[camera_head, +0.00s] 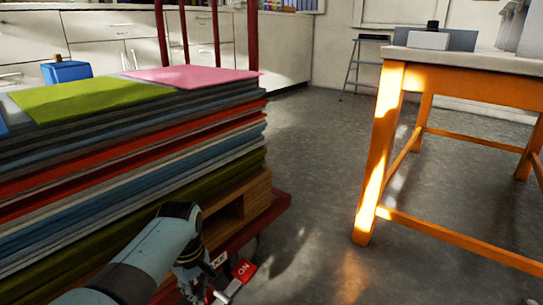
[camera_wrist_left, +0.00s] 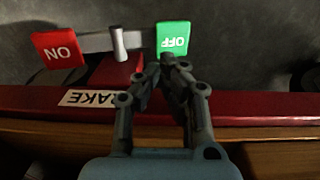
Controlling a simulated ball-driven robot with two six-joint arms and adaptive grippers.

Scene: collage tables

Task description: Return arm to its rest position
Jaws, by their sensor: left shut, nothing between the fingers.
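My left arm comes in from the bottom left in the head view, with its left gripper (camera_head: 192,284) low beside the stack's cart. In the left wrist view the left gripper (camera_wrist_left: 166,62) is shut and empty, its fingertips at the lower edge of the green OFF pad (camera_wrist_left: 173,38); I cannot tell if they touch. The red ON pad (camera_wrist_left: 58,50) is at the left, and also shows in the head view (camera_head: 244,268). A grey lever (camera_wrist_left: 118,42) stands between the pads, apart from the fingers. My right gripper is not in view.
A tall stack of coloured sheets (camera_head: 130,150) rests on a wooden pallet on a red cart (camera_head: 275,208), close to my left arm. An orange-legged table (camera_head: 376,150) stands at the right. Grey floor (camera_head: 310,150) between them is open. A step stool (camera_head: 362,62) stands behind.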

